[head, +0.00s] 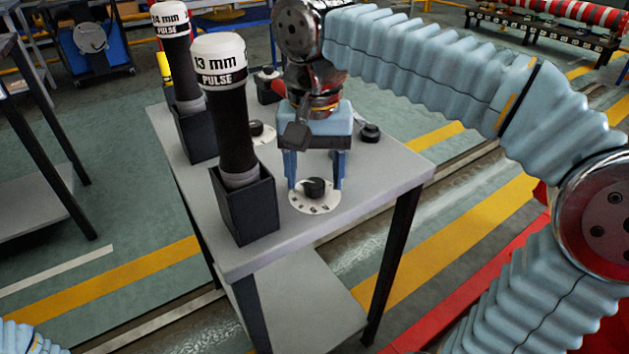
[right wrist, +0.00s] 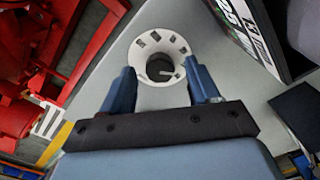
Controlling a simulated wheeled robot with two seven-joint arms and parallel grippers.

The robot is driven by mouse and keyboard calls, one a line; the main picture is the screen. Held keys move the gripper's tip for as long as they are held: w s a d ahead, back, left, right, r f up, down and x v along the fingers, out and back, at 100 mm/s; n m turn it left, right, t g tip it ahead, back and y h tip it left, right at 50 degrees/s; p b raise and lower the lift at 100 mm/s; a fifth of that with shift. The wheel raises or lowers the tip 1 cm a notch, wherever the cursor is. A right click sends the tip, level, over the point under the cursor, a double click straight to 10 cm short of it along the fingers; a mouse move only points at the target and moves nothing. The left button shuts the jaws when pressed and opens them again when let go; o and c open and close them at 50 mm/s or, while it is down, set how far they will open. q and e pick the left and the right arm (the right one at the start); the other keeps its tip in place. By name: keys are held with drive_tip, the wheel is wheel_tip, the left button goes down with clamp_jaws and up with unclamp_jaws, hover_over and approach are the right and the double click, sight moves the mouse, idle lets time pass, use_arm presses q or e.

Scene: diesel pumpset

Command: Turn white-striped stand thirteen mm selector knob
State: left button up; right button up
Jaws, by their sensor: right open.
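The black selector knob (head: 314,187) sits on a white marked dial plate (head: 325,203) on the grey table, beside the black holder (head: 250,212) with the tool labelled 13 mm PULSE (head: 219,62). In the right wrist view the knob (right wrist: 160,66) shows dark with a pale mark, inside the white dial ring (right wrist: 143,42). My right gripper (head: 315,184) is open and points down, with its blue fingers on either side of the knob. In the right wrist view the gripper (right wrist: 162,82) shows gaps between fingers and knob. Whether a finger touches the dial is unclear. My left gripper is out of view.
A second tool labelled 24 mm PULSE (head: 170,19) stands in a black holder (head: 196,130) farther back. Another dial (head: 262,133) and a black knob (head: 370,132) sit on the table behind my right gripper. The table's front right corner is bare.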

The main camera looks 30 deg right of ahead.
drive_tip(key=shift+f, duration=0.55)
drive_tip(key=c, duration=1)
drive_tip(key=shift+c, duration=0.2)
